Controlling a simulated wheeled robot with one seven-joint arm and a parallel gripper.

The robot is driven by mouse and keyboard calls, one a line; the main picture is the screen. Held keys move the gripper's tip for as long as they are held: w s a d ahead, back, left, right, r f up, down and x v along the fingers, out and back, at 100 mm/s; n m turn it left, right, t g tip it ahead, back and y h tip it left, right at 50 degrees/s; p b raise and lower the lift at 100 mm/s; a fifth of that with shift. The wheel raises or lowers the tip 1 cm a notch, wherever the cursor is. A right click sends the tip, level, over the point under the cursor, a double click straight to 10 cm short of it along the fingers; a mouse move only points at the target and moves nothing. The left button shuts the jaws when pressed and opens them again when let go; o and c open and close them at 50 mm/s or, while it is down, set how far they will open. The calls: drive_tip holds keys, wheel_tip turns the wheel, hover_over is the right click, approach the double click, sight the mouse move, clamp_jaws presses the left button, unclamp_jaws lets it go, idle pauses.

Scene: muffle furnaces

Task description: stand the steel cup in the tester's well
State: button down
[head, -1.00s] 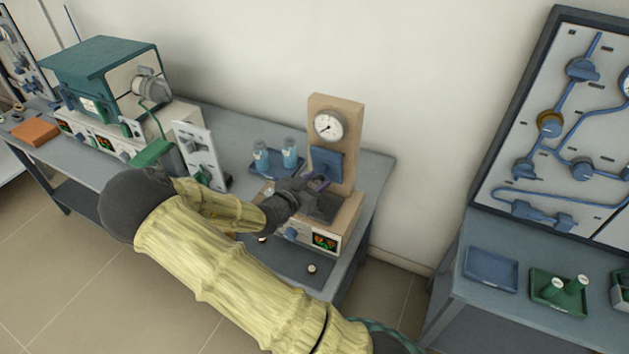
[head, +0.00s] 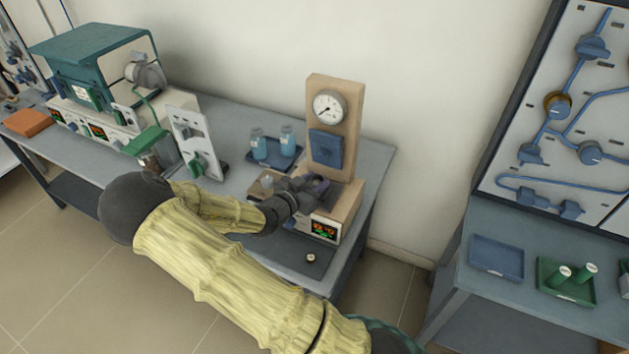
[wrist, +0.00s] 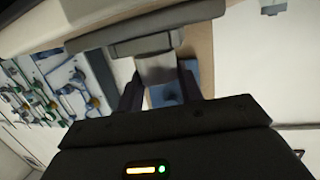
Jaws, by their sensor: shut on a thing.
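The tester (head: 343,168) has a tan upright with a round dial gauge, a blue plate (head: 325,146) and a low base with a lit display. My gripper (head: 314,187) is over its base, below the blue plate, and hides the well in the head view. In the wrist view my gripper (wrist: 160,82) is shut on the steel cup (wrist: 157,68), a pale grey shape between the two dark fingers. The cup's far end meets a grey plate (wrist: 145,44) in that view. I cannot tell whether it is inside the well or only overlaps it.
A blue tray (head: 258,160) with two blue-capped bottles stands behind left of the tester. A white panel with a green handle (head: 196,165) and a teal furnace (head: 90,60) are farther left. A dark mat with a small round piece (head: 311,258) lies in front. Bare wall is behind.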

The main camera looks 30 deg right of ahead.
drive_tip(key=shift+f+b, duration=0.4)
drive_tip(key=shift+f, duration=0.35)
drive_tip(key=c, duration=0.8)
unclamp_jaws()
drive_tip(key=shift+c, duration=0.2)
drive_tip(key=shift+a, duration=0.1)
drive_tip(key=v, duration=1.7)
drive_tip(key=shift+w+a+r+p, duration=0.1)
drive_tip(key=shift+p, duration=0.2)
